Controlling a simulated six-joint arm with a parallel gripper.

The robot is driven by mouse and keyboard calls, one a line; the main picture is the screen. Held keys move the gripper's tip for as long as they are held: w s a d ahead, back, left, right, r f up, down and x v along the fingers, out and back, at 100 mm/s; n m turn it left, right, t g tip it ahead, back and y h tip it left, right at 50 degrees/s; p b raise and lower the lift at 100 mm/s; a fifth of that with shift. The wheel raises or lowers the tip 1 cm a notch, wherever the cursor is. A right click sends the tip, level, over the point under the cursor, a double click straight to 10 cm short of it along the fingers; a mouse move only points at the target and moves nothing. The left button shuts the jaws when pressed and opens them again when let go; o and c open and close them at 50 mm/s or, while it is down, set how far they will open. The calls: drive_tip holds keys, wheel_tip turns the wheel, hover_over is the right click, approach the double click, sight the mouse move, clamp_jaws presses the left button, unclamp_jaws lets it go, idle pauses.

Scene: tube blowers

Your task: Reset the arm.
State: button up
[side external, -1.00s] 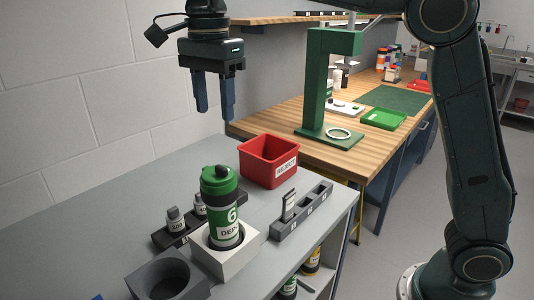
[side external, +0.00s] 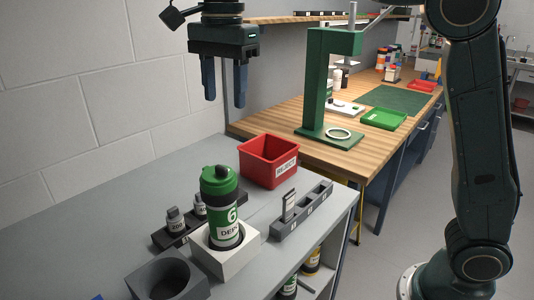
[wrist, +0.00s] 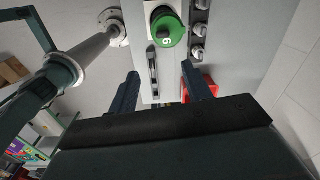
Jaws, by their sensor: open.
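My gripper (side external: 224,82) is open and empty, held high above the grey bench with its fingers pointing down. In the wrist view its two fingers (wrist: 161,92) are spread apart with nothing between them. Below it, a green-capped bottle marked 6 (side external: 222,206) stands upright in a white square holder (side external: 247,250). The bottle also shows in the wrist view (wrist: 168,28), apart from the fingers.
A red bin (side external: 268,160) sits behind the bottle. A grey slotted rack (side external: 300,213) is to its right, a dark rack with small bottles (side external: 172,237) to its left, and an empty dark grey cup holder (side external: 150,290) in front. A green stand (side external: 317,85) rises from the wooden bench (side external: 285,118).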

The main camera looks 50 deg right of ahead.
drive_tip(key=s+d+f+n+t, duration=0.1)
drive_tip(key=s+d+f+n, duration=0.3)
drive_tip(key=s, duration=0.4)
drive_tip(key=s+d+f+n+t, duration=0.2)
drive_tip(key=s+d+f+n, duration=0.2)
drive_tip(key=s, duration=0.4)
drive_tip(key=s+d+f+n+t, duration=0.2)
drive_tip(key=s+d+f+n, duration=0.2)
drive_tip(key=s+n, duration=0.4)
drive_tip(key=shift+s+d, duration=0.35)
drive_tip(key=shift+d, duration=0.35)
